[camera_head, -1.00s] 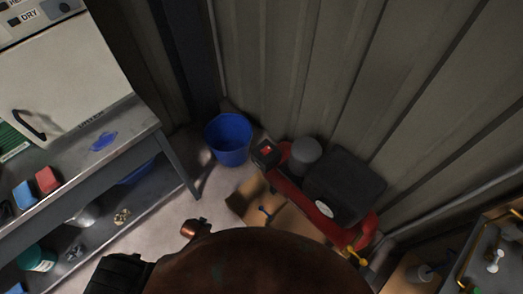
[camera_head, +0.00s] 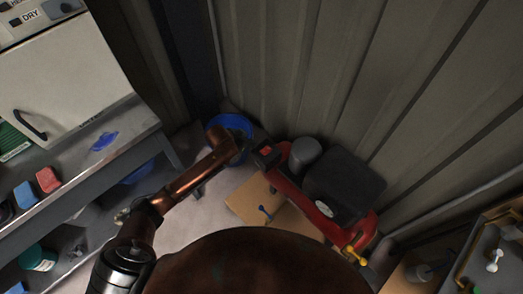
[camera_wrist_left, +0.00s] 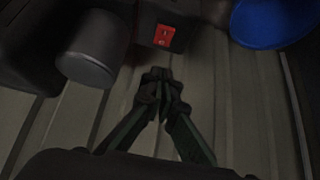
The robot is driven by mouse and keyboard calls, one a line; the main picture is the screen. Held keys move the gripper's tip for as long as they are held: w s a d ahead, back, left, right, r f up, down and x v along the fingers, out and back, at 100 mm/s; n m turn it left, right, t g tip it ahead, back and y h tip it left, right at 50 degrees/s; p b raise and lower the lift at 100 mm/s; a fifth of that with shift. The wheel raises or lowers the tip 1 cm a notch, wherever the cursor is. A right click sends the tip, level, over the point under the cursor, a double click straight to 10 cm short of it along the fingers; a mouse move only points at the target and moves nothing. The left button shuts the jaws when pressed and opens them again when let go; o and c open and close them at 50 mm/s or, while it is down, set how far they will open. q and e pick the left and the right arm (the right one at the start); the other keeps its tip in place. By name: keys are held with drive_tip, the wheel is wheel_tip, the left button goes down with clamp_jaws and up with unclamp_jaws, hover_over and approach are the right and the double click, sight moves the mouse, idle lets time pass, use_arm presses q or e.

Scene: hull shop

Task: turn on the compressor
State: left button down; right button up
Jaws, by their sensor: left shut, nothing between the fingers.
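The compressor (camera_head: 285,188) stands on the floor by the wall in the head view, with a red tank, a dark motor housing and a grey cylinder on top. Its dark switch box with a red switch (camera_head: 265,150) is at the left end. The red switch (camera_wrist_left: 164,37) also shows at the top of the left wrist view. My left gripper (camera_head: 241,146) is just left of the switch box, in front of the blue bucket. In the left wrist view its fingers (camera_wrist_left: 158,78) are shut and empty, just below the switch in the picture, apparently not touching it. My right gripper is out of view.
A blue bucket (camera_head: 231,121) stands left of the compressor, partly hidden by my gripper. A workbench (camera_head: 130,120) with colored items is at the left. A brown board (camera_head: 250,200) lies in front of the compressor. The ribbed wall (camera_head: 300,60) is close behind.

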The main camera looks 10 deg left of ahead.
use_arm(q)
drive_tip(key=b, duration=0.4)
hover_over(265, 151)
drive_tip(key=s, duration=0.1)
drive_tip(key=f, duration=0.5)
drive_tip(key=a+f, duration=0.1)
drive_tip(key=f, duration=0.2)
drive_tip(key=shift+s+f, duration=0.15)
drive_tip(key=shift+s, duration=0.05)
wheel_tip(265, 151, down, 2)
drive_tip(key=shift+s+a+f, duration=0.1)
drive_tip(key=shift+f, duration=0.1)
drive_tip(key=shift+s+f, duration=0.1)
drive_tip(key=shift+f, duration=0.55)
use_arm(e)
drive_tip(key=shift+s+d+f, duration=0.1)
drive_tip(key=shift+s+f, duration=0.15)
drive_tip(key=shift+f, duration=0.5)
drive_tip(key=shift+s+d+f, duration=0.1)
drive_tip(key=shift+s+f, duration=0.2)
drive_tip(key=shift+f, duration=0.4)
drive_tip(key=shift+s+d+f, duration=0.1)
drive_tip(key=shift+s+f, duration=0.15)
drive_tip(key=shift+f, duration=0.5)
